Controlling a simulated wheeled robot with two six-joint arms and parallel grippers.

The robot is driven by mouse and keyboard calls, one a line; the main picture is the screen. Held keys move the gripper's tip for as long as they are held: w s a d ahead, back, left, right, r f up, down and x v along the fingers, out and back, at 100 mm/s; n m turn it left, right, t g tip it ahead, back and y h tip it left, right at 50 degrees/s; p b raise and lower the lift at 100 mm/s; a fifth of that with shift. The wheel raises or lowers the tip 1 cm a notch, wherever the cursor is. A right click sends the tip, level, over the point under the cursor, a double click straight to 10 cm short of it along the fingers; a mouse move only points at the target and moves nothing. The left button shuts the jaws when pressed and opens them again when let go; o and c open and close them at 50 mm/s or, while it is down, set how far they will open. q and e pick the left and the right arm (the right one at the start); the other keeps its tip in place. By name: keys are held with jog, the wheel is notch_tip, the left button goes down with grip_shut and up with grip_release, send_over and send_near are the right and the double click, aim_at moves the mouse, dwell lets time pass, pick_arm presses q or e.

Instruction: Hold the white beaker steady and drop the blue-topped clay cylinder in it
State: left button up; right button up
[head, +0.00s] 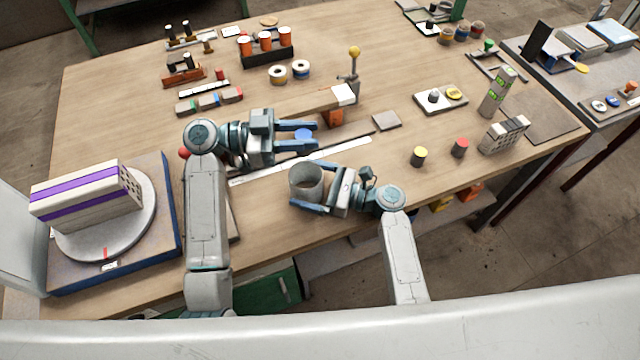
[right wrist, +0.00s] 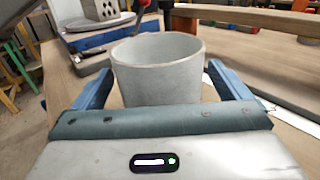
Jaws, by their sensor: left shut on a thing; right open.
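The white beaker (head: 306,188) stands upright near the table's front edge, its mouth up; it also shows in the right wrist view (right wrist: 157,75). My right gripper (head: 308,182) is open, with one finger on each side of the beaker. In the right wrist view gaps show between the beaker and both fingers. My left gripper (head: 311,137) is shut on the blue-topped cylinder (head: 303,134), a little beyond the beaker in the head view. Only the blue top shows clearly; the cylinder's clay body is mostly hidden by the fingers.
Yellow-topped (head: 419,156) and red-topped (head: 460,148) cylinders stand to the right. A white strip (head: 340,148) lies just beyond the beaker. A post with a yellow ball (head: 354,52) and a wooden bar (head: 300,103) stand behind my left gripper. A turntable (head: 75,240) is at left.

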jog(key=shift+c, duration=0.3)
jog(key=c, duration=1.2)
pick_arm(q)
jog(key=shift+f, duration=2.3)
jog(key=o, duration=1.1)
